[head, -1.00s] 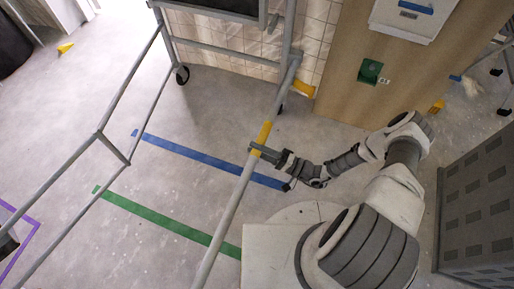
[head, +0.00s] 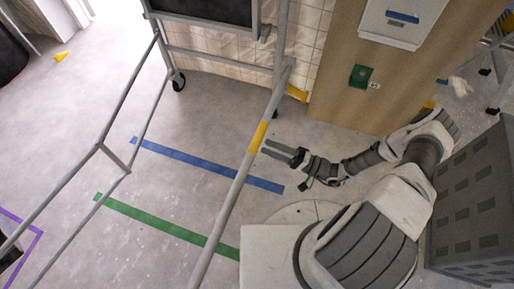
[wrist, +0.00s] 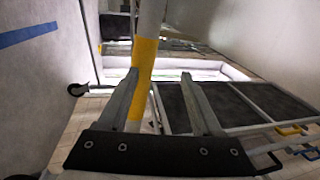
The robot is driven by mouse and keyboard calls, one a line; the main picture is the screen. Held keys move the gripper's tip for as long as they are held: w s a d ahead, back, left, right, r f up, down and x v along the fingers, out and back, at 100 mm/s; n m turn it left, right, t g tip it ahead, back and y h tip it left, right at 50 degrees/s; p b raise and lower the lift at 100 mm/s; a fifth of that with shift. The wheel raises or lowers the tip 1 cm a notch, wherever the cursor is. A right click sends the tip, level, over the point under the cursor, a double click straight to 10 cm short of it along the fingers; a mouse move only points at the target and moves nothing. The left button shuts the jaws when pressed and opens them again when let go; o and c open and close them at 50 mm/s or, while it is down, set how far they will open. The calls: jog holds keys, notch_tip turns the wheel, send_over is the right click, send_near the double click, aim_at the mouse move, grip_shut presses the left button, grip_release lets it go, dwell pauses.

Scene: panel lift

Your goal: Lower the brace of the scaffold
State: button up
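The scaffold's grey frame (head: 217,53) stands at the upper left in the head view. Its long bar with a yellow band (head: 257,137), seemingly the brace, slants from the upright post down to the bottom edge. The band also shows in the wrist view (wrist: 142,62), beyond and partly behind the left finger. My gripper (head: 268,150) is open and empty, its fingertips just right of the band in the head view. In the wrist view the two fingers (wrist: 159,78) are spread wide. I cannot tell whether a fingertip touches the bar.
A wooden panel with a green box (head: 361,76) stands at the upper right. A dark grey cabinet (head: 470,205) is at the right.

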jog(key=s+d+r+p, duration=0.1)
jog(key=d+r, duration=0.2)
jog(key=d, duration=0.2)
jog(key=shift+d+r, duration=0.2)
jog(key=shift+d, duration=0.2)
